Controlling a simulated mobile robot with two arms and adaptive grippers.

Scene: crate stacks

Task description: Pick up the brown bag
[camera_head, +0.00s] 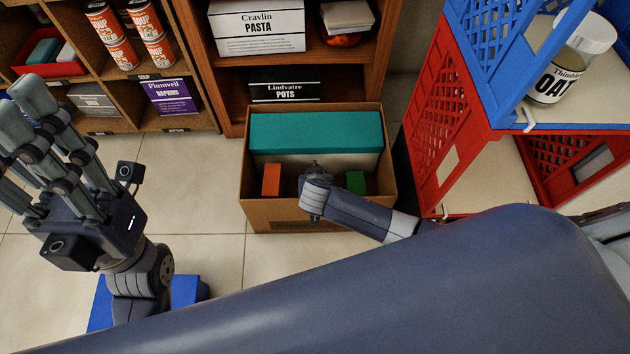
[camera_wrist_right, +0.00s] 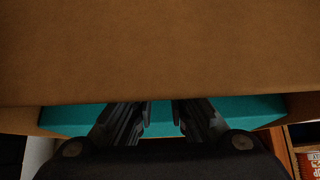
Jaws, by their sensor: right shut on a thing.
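The brown open-topped container (camera_head: 250,190), which looks like a cardboard box, stands on the tiled floor; I see no other brown bag. It holds a teal-topped block (camera_head: 315,131), an orange item (camera_head: 271,179) and a green item (camera_head: 356,182). My right gripper (camera_head: 312,205) is at its front wall, mostly hidden by my wrist. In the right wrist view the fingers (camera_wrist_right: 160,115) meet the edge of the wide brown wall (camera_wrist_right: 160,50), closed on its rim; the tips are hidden. My left gripper (camera_head: 45,130) is raised at the left, open and empty.
Wooden shelves (camera_head: 225,90) with cans and boxes stand behind. Red (camera_head: 440,130) and blue (camera_head: 490,70) lattice crates are stacked close at the right, with a jar (camera_head: 570,65). A blue object (camera_head: 187,291) lies under my left wrist. Floor (camera_head: 205,215) left of the container is clear.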

